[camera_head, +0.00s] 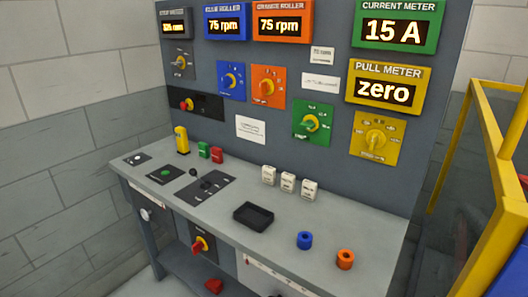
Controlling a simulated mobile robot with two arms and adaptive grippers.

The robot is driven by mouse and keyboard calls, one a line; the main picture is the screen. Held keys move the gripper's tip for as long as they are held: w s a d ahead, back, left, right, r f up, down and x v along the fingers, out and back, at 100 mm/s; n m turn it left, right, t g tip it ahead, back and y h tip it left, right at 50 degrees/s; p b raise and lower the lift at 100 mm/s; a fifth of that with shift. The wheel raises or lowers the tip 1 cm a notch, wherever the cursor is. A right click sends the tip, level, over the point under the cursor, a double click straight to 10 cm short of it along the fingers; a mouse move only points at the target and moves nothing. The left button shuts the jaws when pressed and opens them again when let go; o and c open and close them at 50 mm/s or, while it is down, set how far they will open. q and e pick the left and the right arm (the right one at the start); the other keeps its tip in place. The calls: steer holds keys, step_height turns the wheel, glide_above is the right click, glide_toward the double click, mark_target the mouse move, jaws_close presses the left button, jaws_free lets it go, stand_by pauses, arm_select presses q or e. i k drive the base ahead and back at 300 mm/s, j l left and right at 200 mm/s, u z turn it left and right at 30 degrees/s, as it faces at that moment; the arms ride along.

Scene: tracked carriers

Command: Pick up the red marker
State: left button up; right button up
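A small upright red block (217,155) stands on the grey bench, right beside a similar green block (203,150). A second red object (214,286) lies low down, below the bench front, near the bottom edge of the view. I cannot tell from this view which of the two red things is the marker. Neither of my grippers is in view.
The grey bench (330,222) carries a yellow upright block (182,140), several white blocks (288,182), a black tray (253,215), a blue ring (305,240) and an orange ring (345,260). A control panel rises behind. A yellow rail (463,140) stands at the right.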

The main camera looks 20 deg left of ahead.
mark_target(216, 153)
steer(key=i+j+z, duration=0.15)
steer(key=j+z, duration=0.2)
steer(key=j, duration=0.5)
steer(key=j+z, duration=0.4)
steer(key=j, duration=0.4)
steer(key=k+j+z, duration=0.1)
steer(key=j+z, duration=0.25)
steer(key=j, duration=0.5)
